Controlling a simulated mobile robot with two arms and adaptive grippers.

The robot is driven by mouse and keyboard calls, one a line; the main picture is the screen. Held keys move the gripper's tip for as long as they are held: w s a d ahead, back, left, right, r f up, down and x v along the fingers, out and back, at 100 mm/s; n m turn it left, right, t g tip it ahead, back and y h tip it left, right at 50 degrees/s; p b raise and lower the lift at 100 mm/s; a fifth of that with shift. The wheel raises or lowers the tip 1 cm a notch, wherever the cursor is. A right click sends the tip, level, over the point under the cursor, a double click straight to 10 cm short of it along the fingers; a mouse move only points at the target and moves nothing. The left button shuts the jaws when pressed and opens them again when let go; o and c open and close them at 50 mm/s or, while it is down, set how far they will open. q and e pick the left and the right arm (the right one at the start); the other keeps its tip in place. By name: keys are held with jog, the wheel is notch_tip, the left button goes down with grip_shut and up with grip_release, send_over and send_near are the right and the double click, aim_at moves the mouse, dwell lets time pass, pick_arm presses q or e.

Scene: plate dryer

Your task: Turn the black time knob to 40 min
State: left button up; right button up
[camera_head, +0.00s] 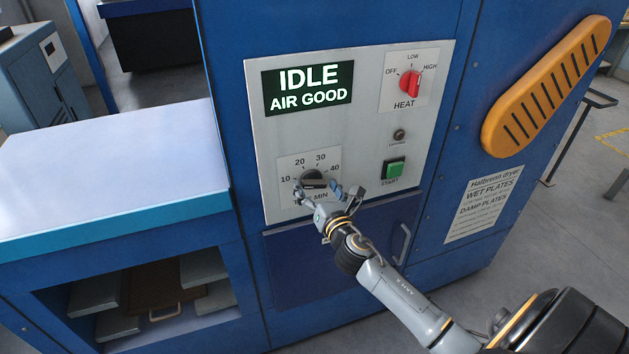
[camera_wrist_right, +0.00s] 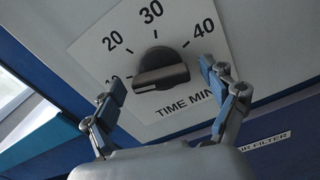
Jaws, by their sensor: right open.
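The black time knob (camera_head: 313,178) is on a white dial plate marked 10, 20, 30 and 40 at the lower left of the control panel. In the right wrist view the knob (camera_wrist_right: 160,70) has a raised grip bar lying roughly level; I cannot tell which end is its pointer. My right gripper (camera_head: 319,191) is open in front of the knob. In the right wrist view its blue-padded fingers (camera_wrist_right: 163,88) stand on either side of the knob, with a visible gap from each. My left gripper is not in view.
The display (camera_head: 308,88) reads IDLE, AIR GOOD. A red heat knob (camera_head: 410,81) is at the upper right and a green start button (camera_head: 393,170) to the right of the dial. A blue drawer with a handle (camera_head: 401,244) is below. A pale worktop (camera_head: 110,170) is at left.

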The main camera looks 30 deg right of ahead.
jog(key=shift+x, duration=0.75)
jog(key=c, duration=1.2)
jog(key=shift+o, duration=0.2)
